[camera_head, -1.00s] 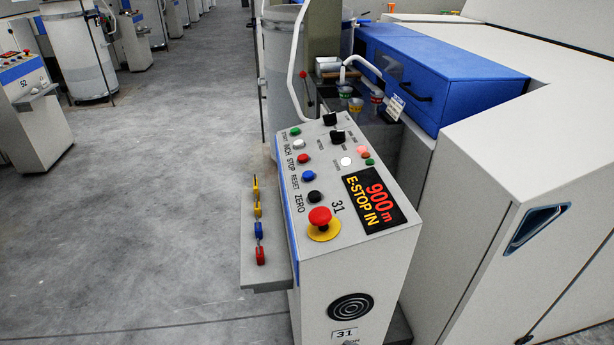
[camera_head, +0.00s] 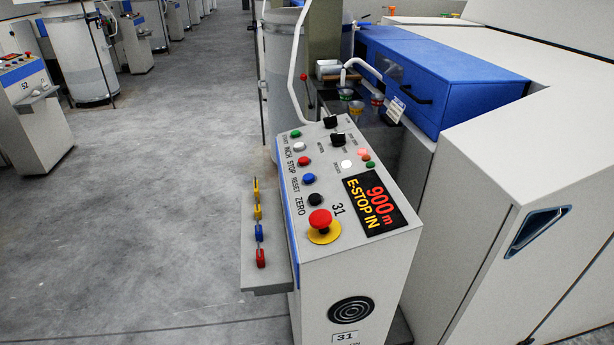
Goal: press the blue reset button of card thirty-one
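The control panel of card thirty-one (camera_head: 337,268) stands in the middle of the view, marked "31". Its blue reset button (camera_head: 309,179) sits in the left column of buttons, beside the word RESET. The red stop button (camera_head: 304,161) is above it and the black zero button (camera_head: 315,200) below it. The red mushroom emergency stop (camera_head: 320,220) sits on a yellow disc nearer to me. The display (camera_head: 375,203) reads "900 m" and "E-STOP IN". Neither of my grippers is in view.
A small side shelf (camera_head: 248,248) with yellow, blue and red clips juts out left of the panel. The card's blue cover (camera_head: 440,78) and pale housing (camera_head: 500,200) fill the right. Panel 52 (camera_head: 40,125) stands far left. The grey floor (camera_head: 150,210) between is clear.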

